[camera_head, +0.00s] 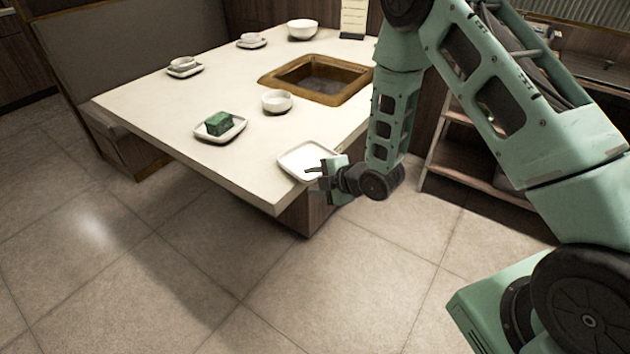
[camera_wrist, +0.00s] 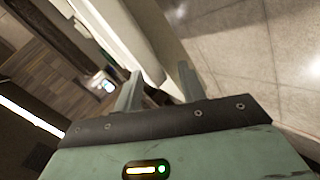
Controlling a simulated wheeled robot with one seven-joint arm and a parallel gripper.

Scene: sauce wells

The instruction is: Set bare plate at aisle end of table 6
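A bare white square plate (camera_head: 302,158) lies at the near right corner of the pale table (camera_head: 165,112), with nothing on it. My gripper (camera_head: 314,177) is at the plate's right edge, by the table's edge. Its two fingers are spread apart in the wrist view (camera_wrist: 158,92). A pale edge passes behind and between them there; I cannot tell whether it is the plate or the table. I cannot tell whether the fingers touch the plate.
A plate with a green block (camera_head: 219,123) and a white bowl (camera_head: 277,101) stand near the bare plate. A brown-framed well (camera_head: 270,79) is sunk in the table. Cups on saucers (camera_head: 183,65) and another bowl (camera_head: 302,29) stand farther back. Shelves (camera_head: 460,118) stand at right. Floor in front is clear.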

